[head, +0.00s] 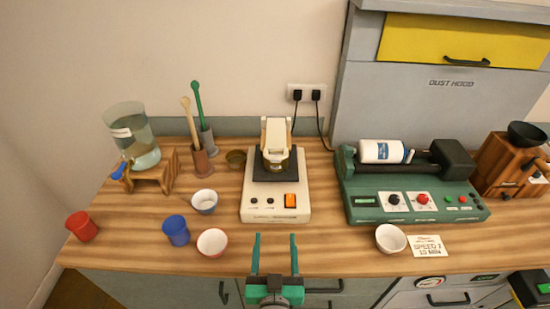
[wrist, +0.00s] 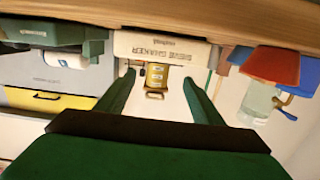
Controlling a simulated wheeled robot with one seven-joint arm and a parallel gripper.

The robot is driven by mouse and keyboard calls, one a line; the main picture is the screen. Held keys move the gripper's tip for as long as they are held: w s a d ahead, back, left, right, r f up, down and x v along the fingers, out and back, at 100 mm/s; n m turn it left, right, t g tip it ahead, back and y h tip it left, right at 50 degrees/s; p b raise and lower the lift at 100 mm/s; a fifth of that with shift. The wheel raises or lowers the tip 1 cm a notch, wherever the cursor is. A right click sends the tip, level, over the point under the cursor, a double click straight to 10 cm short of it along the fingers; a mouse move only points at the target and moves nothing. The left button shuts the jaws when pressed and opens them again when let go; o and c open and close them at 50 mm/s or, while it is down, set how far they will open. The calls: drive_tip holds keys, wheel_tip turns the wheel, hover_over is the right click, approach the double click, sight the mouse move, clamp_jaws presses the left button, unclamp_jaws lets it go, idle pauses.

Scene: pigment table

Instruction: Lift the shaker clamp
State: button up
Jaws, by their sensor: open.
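The sieve shaker (head: 262,202) is a cream machine in the middle of the wooden table, with an orange switch on its front. Its cream clamp (head: 276,136) stands at the top of a black platform (head: 262,176), above a small dark gold jar (head: 276,160). I cannot tell if the clamp presses on the jar. My green gripper (head: 275,242) is open and empty in front of the shaker, at the table's front edge, apart from the clamp. The wrist view is upside down; the shaker (wrist: 160,47) shows between my gripper's fingers (wrist: 157,82).
A green roller machine (head: 415,208) with a white bottle (head: 381,151) stands to the right, a white bowl (head: 391,238) before it. Cups (head: 176,230) and bowls (head: 212,242) stand left, near a water dispenser (head: 134,140). The table strip before the shaker is clear.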

approach(276, 156)
drive_tip(key=f, duration=0.2)
drive_tip(key=shift+t, duration=0.4)
drive_tip(key=w, duration=1)
drive_tip(key=shift+w+r, duration=0.15)
drive_tip(key=shift+r, duration=0.1)
